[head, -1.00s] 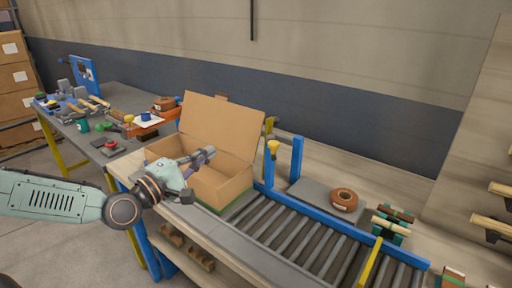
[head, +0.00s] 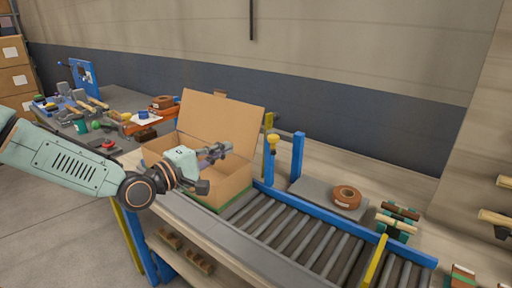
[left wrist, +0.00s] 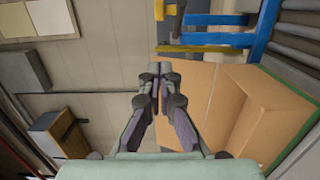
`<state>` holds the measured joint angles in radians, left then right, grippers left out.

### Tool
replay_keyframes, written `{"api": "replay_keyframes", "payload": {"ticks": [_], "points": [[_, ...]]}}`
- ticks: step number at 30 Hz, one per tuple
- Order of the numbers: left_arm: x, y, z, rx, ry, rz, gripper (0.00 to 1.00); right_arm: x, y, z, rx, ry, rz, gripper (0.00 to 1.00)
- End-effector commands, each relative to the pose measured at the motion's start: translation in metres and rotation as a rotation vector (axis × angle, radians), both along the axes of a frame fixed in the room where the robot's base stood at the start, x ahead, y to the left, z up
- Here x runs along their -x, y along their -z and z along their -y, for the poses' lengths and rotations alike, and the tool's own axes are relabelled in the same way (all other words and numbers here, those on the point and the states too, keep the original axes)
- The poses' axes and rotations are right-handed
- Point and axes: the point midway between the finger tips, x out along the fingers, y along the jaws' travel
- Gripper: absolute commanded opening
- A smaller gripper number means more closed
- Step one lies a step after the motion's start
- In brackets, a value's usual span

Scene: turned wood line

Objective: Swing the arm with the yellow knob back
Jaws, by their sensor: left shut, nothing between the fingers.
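A yellow knob (head: 272,140) stands beside the blue post (head: 297,157) at the left end of the roller conveyor, just right of the open cardboard box. In the left wrist view, yellow and blue parts (left wrist: 205,43) show at the top, beyond the fingertips. I cannot make out the whole arm that bears the knob. My left gripper (head: 222,151) is shut and empty. It is in front of the box's raised flap, left of the knob and apart from it. It also shows in the left wrist view (left wrist: 158,73). My right gripper is not in view.
The open cardboard box (head: 228,186) stands close under my left gripper. Right of it run the conveyor rollers (head: 310,237), with a brown tape roll (head: 346,194) on a grey plate behind. A yellow bar (head: 375,262) crosses the rollers. A tool bench (head: 95,108) stands at the left.

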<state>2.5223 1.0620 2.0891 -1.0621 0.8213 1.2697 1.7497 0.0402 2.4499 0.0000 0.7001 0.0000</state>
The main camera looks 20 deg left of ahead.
Motion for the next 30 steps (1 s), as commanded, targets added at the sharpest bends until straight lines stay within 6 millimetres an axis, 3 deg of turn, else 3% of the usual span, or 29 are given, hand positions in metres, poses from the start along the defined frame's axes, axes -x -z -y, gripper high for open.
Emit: {"api": "replay_keyframes", "payload": {"ticks": [20, 30], "points": [[-0.052, 0.001, 0.02, -0.005, 0.003, 0.001, 0.0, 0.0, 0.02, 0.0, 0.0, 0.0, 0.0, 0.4], [-0.068, 0.0, 0.048, -0.002, 0.004, 0.002, 0.0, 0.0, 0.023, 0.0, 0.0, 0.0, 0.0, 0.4]]}}
